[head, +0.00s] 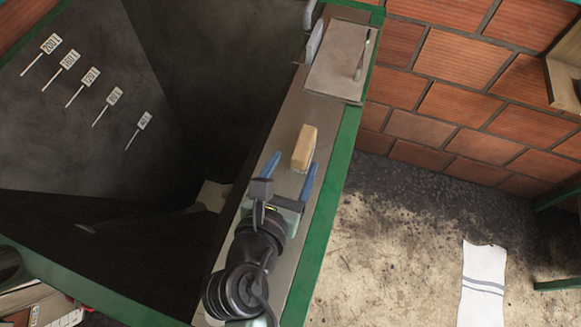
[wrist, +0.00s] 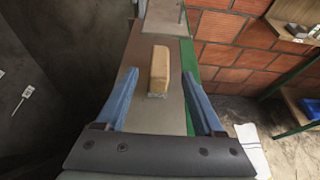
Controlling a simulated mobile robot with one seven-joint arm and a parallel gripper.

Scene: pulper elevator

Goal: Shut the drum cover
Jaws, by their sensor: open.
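I cannot make out a drum cover for certain in either view. My gripper (head: 290,171) is open above the grey ledge along the right side of a large dark hopper. Its two blue fingers point away from me along the ledge. A tan block (head: 304,147) lies on the ledge just beyond the fingertips. In the wrist view the block (wrist: 159,68) shows between and ahead of the fingers, and nothing is gripped.
The hopper (head: 205,70) has level tags on its left wall. A green rim (head: 340,190) edges the ledge. A brick wall (head: 460,70) stands behind; a white towel (head: 482,285) lies right.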

